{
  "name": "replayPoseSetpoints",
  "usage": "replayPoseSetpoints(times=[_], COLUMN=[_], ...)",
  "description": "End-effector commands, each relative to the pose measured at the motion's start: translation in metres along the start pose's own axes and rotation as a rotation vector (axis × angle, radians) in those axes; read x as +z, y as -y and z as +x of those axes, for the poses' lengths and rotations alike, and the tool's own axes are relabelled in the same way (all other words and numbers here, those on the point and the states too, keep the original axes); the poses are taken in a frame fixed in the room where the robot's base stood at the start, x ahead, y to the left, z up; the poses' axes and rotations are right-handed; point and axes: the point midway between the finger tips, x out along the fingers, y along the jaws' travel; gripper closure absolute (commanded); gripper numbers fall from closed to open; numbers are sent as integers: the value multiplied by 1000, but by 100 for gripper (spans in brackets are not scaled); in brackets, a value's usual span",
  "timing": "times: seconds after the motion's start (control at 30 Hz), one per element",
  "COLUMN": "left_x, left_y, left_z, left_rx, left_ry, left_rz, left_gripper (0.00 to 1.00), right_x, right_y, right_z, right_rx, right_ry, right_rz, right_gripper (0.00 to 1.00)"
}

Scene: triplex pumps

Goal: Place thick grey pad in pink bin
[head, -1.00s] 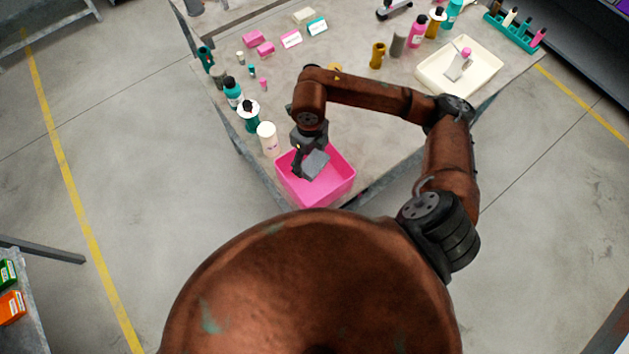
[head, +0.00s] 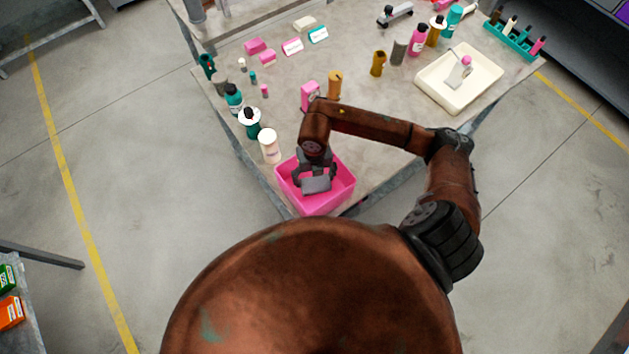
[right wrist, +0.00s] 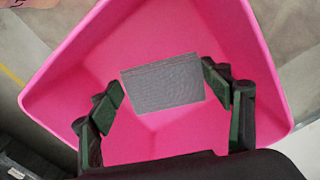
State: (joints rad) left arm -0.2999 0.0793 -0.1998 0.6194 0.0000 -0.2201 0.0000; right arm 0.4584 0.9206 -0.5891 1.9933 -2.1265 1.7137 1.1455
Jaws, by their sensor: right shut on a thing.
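The thick grey pad (head: 316,186) is held between the fingers of my right gripper (head: 314,174), over and within the outline of the pink bin (head: 343,193). In the right wrist view the pad (right wrist: 165,84) sits between the two dark green-faced fingers (right wrist: 163,103), with the pink walls of the bin (right wrist: 262,75) around it. I cannot tell whether the pad touches the bin floor. The bin stands at the near corner of the table. My left gripper is not in view.
A white bottle (head: 269,146) stands just left of the bin, with several teal bottles behind it. A pink container (head: 310,95) and an ochre one (head: 334,85) stand beyond my right arm. A cream tray (head: 430,88) is at the right. The middle of the table has free room.

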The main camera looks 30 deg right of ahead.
Motion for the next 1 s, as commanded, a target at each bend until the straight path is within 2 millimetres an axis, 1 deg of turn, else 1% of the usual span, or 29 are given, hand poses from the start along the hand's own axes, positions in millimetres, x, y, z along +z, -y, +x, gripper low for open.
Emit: replayPoseSetpoints(times=[0.1,0.2,0.43,0.57,0.6,0.83,1.0], left_x=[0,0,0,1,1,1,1], left_y=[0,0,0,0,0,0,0], left_z=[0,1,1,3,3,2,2], left_rx=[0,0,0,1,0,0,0], left_ry=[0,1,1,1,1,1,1], left_rz=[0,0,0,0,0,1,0], left_gripper=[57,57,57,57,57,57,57], right_x=[-1,0,0,0,0,0,0], right_y=[0,0,0,0,0,0,0], right_z=[18,28,28,32,32,31,31], right_rx=[0,-1,-1,-1,-1,-1,-1], right_ry=[-3,-2,0,0,0,0,0], right_rz=[2,1,0,0,0,0,0], right_gripper=[45,45,45,45,26,11,11])
